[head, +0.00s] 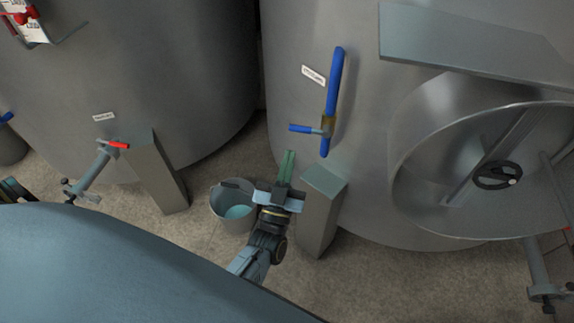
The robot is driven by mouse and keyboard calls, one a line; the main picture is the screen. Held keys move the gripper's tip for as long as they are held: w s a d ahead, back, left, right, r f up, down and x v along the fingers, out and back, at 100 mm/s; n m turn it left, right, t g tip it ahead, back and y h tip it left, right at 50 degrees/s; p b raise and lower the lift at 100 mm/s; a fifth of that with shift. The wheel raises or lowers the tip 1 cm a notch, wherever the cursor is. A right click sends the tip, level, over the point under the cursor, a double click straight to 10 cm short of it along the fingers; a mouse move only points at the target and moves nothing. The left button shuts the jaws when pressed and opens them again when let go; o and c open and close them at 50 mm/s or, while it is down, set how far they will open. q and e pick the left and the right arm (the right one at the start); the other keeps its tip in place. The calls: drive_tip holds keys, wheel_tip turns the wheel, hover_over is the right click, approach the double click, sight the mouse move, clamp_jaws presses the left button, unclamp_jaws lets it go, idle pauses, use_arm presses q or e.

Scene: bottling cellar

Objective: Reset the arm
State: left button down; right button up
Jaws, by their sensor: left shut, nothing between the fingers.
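My left gripper (287,168) is near the middle of the head view, with its greenish fingers together and nothing between them. Its fingers point up the picture, toward the lower front of the large steel tank (300,45). The fingertips are below and left of the blue valve (328,130) on that tank and appear apart from it. My left arm comes up from below, and its lower part is hidden behind the blue-grey rounded surface in the foreground.
A grey bucket (217,207) with pale blue contents stands left of my gripper. A grey block-like post (318,215) is close on its right. A round open hatch door (500,175) juts out at right. A red-handled valve (112,145) is at left. Some floor (390,285) is clear.

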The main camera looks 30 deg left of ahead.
use_arm(q)
drive_tip(key=shift+s+d+f, duration=0.1)
drive_tip(key=shift+s+f, duration=0.15)
drive_tip(key=shift+s, duration=0.2)
idle(0.3)
